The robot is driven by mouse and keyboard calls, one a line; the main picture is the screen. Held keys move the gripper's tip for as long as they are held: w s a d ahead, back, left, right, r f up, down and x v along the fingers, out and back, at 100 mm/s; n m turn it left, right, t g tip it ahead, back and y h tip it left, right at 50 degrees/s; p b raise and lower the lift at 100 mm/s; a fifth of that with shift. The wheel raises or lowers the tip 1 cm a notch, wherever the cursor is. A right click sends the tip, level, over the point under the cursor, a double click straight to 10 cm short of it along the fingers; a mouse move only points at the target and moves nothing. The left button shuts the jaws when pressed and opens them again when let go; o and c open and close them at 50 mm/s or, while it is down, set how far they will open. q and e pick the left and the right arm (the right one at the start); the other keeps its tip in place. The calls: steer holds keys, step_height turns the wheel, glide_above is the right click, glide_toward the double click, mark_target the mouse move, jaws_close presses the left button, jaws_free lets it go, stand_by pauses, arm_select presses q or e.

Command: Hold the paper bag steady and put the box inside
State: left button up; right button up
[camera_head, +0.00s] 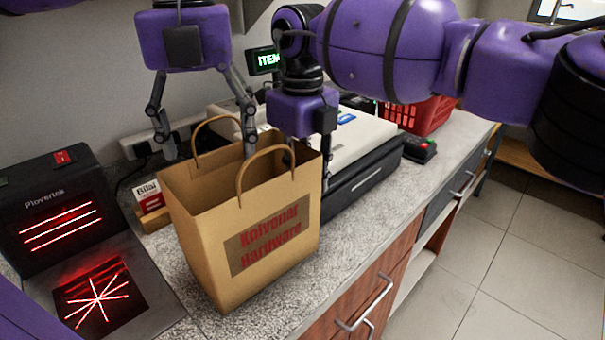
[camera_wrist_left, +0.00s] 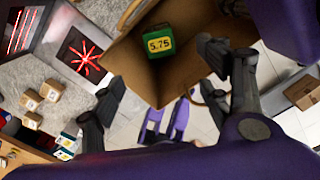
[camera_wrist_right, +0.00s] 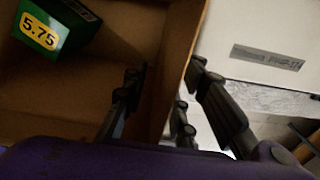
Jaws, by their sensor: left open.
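The brown paper bag (camera_head: 205,255) stands upright on the counter, its top open and two handles raised. A green box (camera_wrist_left: 158,43) with a yellow 5.75 label is inside the bag in the left wrist view; it also shows in the right wrist view (camera_wrist_right: 55,27). The bag's wall hides it in the head view. My left gripper (camera_head: 207,150) is open and empty over the bag's far left part. My right gripper (camera_head: 306,158) straddles the bag's right wall, one finger inside and one outside. Whether its fingers press on the wall is unclear.
A scanner (camera_head: 60,215) with red light lines stands close left of the bag. A white-topped register (camera_head: 350,140) is right behind it. A red basket (camera_head: 425,112) stands farther back. Several small cartons (camera_wrist_left: 50,90) show in the left wrist view. The counter's front strip is clear.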

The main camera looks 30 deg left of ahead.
steer(key=shift+r, duration=0.1)
step_height(320, 180, up, 12)
steer(key=shift+f, duration=0.1)
stand_by(0.4)
